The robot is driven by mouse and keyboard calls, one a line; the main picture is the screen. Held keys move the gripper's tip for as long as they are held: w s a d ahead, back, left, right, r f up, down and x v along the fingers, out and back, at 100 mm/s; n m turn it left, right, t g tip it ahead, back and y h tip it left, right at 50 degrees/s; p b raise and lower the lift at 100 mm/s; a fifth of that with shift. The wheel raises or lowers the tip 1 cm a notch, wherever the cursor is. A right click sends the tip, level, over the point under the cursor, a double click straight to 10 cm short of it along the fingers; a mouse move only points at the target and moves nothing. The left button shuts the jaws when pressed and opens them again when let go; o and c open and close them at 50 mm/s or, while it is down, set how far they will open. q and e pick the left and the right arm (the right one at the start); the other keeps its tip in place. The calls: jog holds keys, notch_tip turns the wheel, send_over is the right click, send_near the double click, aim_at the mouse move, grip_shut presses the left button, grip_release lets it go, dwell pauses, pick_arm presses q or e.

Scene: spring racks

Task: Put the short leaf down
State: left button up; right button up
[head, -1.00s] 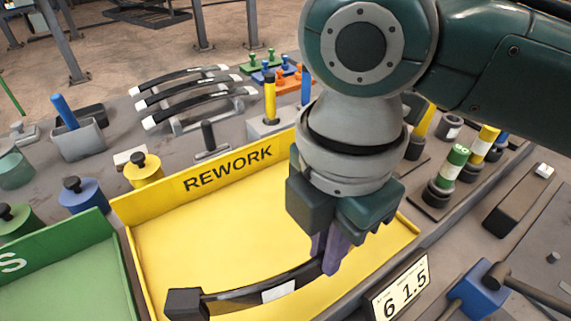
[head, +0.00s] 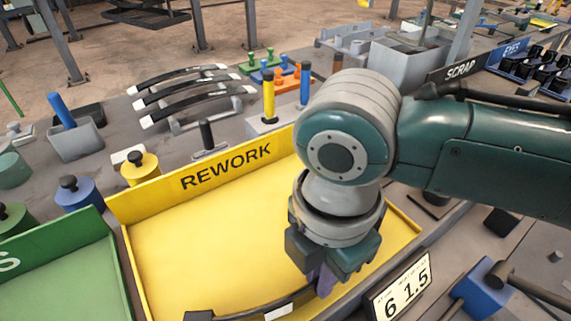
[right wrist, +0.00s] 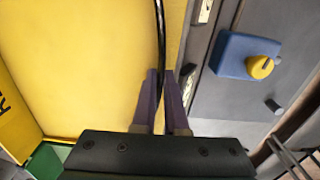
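The short leaf (head: 245,310) is a dark, slightly curved strip with a pale label and a dark block at its left end. My right gripper (head: 324,284) is shut on it near its right end, with purple fingers pointing down. The leaf is over the front part of the yellow REWORK tray (head: 160,200); I cannot tell whether it touches the floor. In the right wrist view the leaf (right wrist: 160,35) is a thin dark line running up from between the fingers (right wrist: 162,90), close beside the tray's wall. My left gripper is not in view.
A green tray (head: 70,270) adjoins on the left. A display (head: 402,287) reading 6 1.5 and a blue block (head: 483,285) stand at the right. Behind are a rack of dark leaves (head: 185,90) and weights with knobs, including a yellow one (head: 142,170). The tray's middle is clear.

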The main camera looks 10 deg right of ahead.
jog(key=o, duration=0.5)
jog(key=shift+c, duration=0.2)
jog(key=shift+r, duration=0.3)
notch_tip(320, 180, up, 12)
jog(key=p, duration=0.2)
jog(key=s+a+f+m+t+y, duration=0.25)
jog(key=s+m, duration=0.35)
jog(key=m, duration=0.4)
jog(key=s+d+f+m+h, duration=0.1)
jog(key=s+d+m, duration=0.1)
jog(key=d+m, duration=0.3)
jog(key=s+d+f+m+t+h, duration=0.1)
jog(key=s+d+m, duration=0.2)
jog(key=d+m, duration=0.2)
jog(key=shift+s+d, duration=0.25)
jog(key=shift+d, duration=0.55)
